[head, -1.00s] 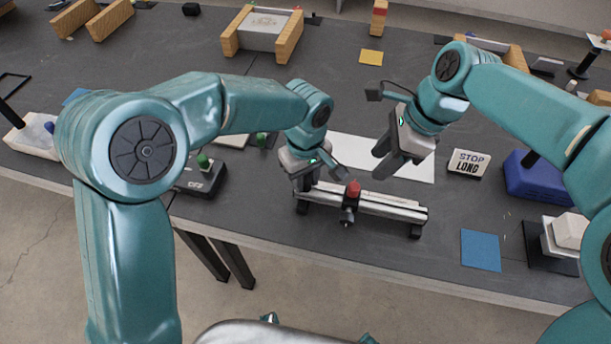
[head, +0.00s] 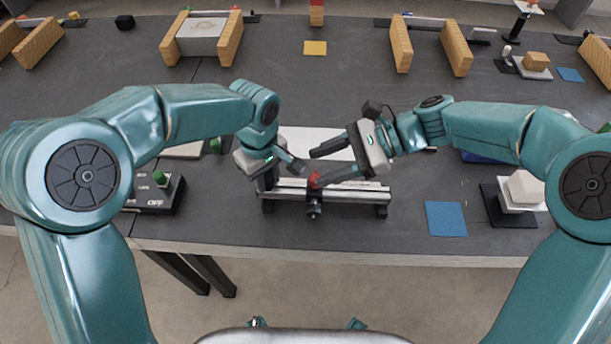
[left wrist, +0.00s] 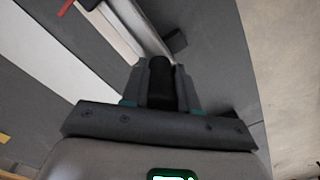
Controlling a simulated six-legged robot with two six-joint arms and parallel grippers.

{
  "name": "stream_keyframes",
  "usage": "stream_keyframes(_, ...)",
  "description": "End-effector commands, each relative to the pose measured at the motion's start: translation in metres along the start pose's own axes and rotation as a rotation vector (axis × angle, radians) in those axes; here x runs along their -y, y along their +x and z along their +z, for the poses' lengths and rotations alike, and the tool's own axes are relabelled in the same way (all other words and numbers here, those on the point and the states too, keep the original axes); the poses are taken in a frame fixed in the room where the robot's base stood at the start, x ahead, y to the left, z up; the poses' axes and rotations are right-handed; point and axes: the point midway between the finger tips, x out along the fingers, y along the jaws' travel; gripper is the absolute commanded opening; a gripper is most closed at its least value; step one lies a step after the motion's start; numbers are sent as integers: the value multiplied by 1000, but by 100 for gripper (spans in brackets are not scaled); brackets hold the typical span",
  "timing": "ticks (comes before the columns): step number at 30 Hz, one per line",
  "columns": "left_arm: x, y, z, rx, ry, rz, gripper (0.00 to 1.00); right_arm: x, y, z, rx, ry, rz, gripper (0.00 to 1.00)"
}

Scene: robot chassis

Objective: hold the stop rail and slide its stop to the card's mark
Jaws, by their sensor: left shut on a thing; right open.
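The stop rail (head: 350,193) is a pale metal bar on black feet near the table's front edge. Its stop, with a red knob (head: 314,180) and a black lower part (head: 314,207), sits left of the rail's middle. My left gripper (head: 283,172) is shut at the rail's left end; in the left wrist view its fingers (left wrist: 160,85) close around a dark upright piece beside the pale rail (left wrist: 137,28). My right gripper (head: 315,167) is open, one fingertip beside the red knob; I cannot tell whether they touch.
A white sheet (head: 310,141) lies behind the rail. A blue square (head: 445,218) and a black stand with a white block (head: 515,205) are to the right. A dark switch box marked OFF (head: 155,195) stands to the left. A yellow square (head: 315,47) lies further back.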

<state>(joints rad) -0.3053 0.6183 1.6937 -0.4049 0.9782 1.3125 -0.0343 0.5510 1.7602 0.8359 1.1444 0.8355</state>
Motion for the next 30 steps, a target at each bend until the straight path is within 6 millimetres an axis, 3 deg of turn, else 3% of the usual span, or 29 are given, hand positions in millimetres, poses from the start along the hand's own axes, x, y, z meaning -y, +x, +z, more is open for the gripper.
stream_keyframes(1,0,-1,0,-1,-1,2,0,0,-12,-18,41,83,-57,52)
stream_keyframes(4,0,-1,0,-1,-1,1,0,-2,-31,-44,73,191,-124,52)
stream_keyframes(7,0,0,0,0,-1,1,0,-4,-44,-61,70,228,-155,52)
stream_keyframes(10,0,0,0,0,-1,1,0,-4,-45,-67,69,242,-167,52)
stream_keyframes(14,0,0,0,0,-1,1,0,-1,-27,-66,69,243,-165,52)
stream_keyframes(24,0,-1,0,0,-1,1,0,10,44,-63,65,243,-163,52)
stream_keyframes(30,0,-1,0,-1,-1,1,0,15,65,-62,65,241,-166,52)
